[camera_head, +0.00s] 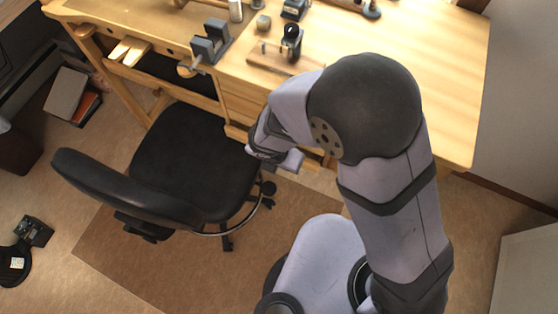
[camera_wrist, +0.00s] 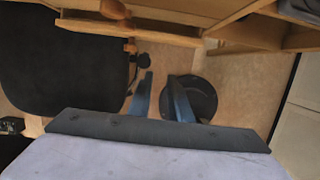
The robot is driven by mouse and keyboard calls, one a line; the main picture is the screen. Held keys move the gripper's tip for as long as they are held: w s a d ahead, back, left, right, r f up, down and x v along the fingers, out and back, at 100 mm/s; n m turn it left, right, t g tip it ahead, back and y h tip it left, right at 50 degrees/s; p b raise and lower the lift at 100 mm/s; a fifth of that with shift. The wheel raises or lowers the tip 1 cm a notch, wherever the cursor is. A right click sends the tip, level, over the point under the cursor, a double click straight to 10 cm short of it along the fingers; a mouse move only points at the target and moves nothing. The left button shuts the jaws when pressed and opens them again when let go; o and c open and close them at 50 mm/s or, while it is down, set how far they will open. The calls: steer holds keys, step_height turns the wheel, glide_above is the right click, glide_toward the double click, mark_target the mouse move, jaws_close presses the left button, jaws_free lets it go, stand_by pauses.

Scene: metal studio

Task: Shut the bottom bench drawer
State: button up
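The wooden bench (camera_head: 440,80) has a stack of drawers (camera_head: 238,103) under its top, partly hidden behind my arm. A pale wooden front low in the stack, apparently the bottom drawer (camera_head: 236,132), sticks out a little past those above. In the wrist view, a wooden drawer front (camera_wrist: 95,30) with a knob-like part crosses the top; how far it is out is unclear. My gripper (camera_wrist: 162,88) has its two blue-grey fingers apart with nothing between them. It is in front of the drawer stack, apart from the wood.
A black office chair (camera_head: 190,155) stands just left of my gripper, its seat (camera_wrist: 60,65) close by in the wrist view. A vise (camera_head: 210,42) and small tools are on the bench. A round black object (camera_wrist: 190,98) is below the fingers.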

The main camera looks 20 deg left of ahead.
steer(key=o, duration=0.5)
steer(key=shift+r, duration=0.3)
steer(key=w+v, duration=0.2)
steer(key=v, duration=0.7)
steer(key=shift+r, duration=0.4)
steer(key=w+a+f+n+t+h+b, duration=0.3)
steer(key=f+t+b, duration=0.35)
steer(key=b, duration=1.35)
steer(key=s+a+r+m+t+y+b, duration=0.3)
steer(key=s+a+r+t+b, duration=0.45)
steer(key=b, duration=0.95)
step_height(320, 180, down, 26)
steer(key=d+t, duration=0.1)
steer(key=d, duration=0.2)
steer(key=w+b, duration=0.1)
steer(key=w, duration=0.6)
steer(key=shift+w, duration=0.25)
